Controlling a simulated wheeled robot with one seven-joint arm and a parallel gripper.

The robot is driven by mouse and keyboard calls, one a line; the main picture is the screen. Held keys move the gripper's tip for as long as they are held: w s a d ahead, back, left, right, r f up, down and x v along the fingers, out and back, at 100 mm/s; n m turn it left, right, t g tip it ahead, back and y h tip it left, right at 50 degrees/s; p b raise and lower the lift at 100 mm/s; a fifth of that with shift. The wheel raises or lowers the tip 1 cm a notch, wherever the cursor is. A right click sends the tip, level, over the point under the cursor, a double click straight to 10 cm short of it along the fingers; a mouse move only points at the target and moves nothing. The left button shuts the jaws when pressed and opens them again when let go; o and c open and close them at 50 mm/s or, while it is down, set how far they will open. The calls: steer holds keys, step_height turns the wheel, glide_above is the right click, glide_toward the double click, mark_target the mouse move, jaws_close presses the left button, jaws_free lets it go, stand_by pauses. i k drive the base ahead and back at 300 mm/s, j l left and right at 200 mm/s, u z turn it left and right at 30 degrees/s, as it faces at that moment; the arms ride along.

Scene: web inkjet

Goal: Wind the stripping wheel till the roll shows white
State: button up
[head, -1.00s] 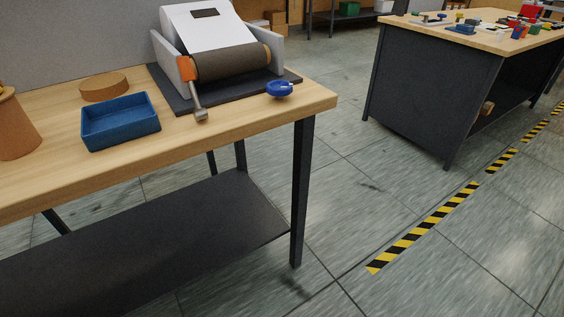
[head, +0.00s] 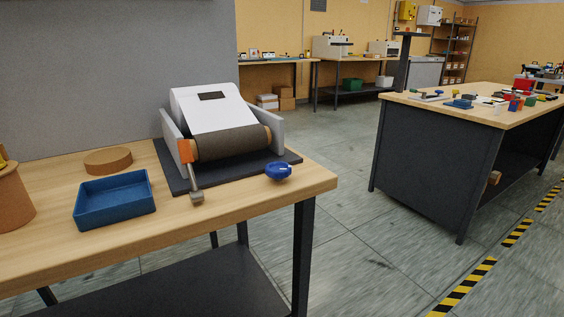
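In the head view, a grey-white machine with a sloped white panel (head: 215,108) stands on a dark base plate on the wooden bench. A dark grey-brown roll (head: 232,142) with tan ends lies across its front between two grey side walls; no white shows on the roll. A blue wheel (head: 278,171) sits at the front right corner of the base, with a small pale mark on top. An orange lever (head: 186,153) with a grey metal end (head: 196,196) hangs at the left of the roll. My gripper is not in view.
A blue open tray (head: 115,201), a flat cork-coloured disc (head: 108,161) and a brown cone-like object (head: 12,200) are on the bench to the left. A second bench (head: 450,150) with small parts stands right, across a clear floor aisle. Yellow-black tape (head: 466,285) marks the floor.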

mark_target(277, 171)
steer(key=i+l, duration=0.3)
steer(key=l, duration=0.15)
steer(key=i+l, duration=0.3)
steer(key=l, duration=0.15)
steer(key=i+l+u, duration=0.1)
steer(key=i+l, duration=0.2)
steer(key=l, duration=0.1)
